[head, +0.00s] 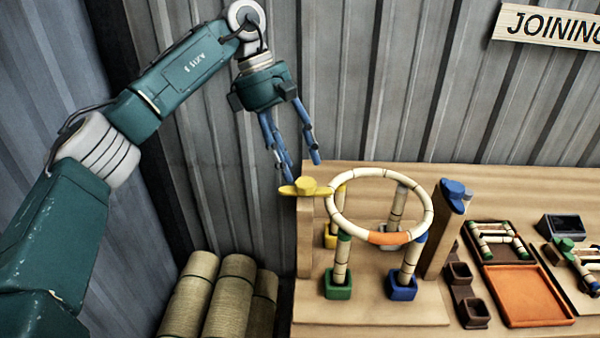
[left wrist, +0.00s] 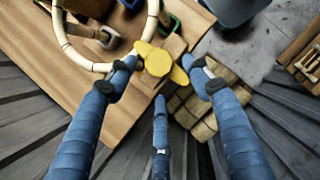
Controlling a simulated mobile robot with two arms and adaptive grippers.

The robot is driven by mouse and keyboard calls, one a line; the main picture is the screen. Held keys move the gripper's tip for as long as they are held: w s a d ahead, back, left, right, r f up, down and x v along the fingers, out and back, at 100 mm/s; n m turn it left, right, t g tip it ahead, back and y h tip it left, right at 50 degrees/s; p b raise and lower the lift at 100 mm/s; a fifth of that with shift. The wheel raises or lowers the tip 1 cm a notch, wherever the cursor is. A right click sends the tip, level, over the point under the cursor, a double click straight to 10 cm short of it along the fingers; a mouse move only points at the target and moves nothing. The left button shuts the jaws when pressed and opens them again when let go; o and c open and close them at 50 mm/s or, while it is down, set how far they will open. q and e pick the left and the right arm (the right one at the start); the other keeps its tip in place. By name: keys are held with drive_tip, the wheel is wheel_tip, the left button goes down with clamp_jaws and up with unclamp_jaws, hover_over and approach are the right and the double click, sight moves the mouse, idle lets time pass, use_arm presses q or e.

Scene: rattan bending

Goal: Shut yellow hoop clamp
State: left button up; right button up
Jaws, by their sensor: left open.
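The yellow hoop clamp (head: 306,187) sits on top of the left wooden post (head: 304,235). Its flat bar points left and right, with the right end close to the rattan hoop (head: 335,213); I cannot tell whether they touch. My left gripper (head: 304,172) is open and empty, pointing down just above the clamp. In the left wrist view the yellow clamp (left wrist: 158,62) shows between the spread blue fingertips (left wrist: 160,70). The hoop has an orange section at the front and rests level on several short rattan legs. My right gripper is not in view.
A blue clamp (head: 455,189) tops the right post (head: 440,235). Green and blue sockets (head: 338,284) hold legs under the hoop. An orange tray (head: 525,296) and brown cups stand right. Rolled bundles (head: 232,295) stand left of the bench, before a corrugated wall.

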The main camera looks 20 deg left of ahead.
use_arm(q)
drive_tip(key=v, duration=0.7)
drive_tip(key=shift+r, duration=0.35)
drive_tip(key=shift+s+a, duration=0.1)
drive_tip(key=shift+a, duration=0.05)
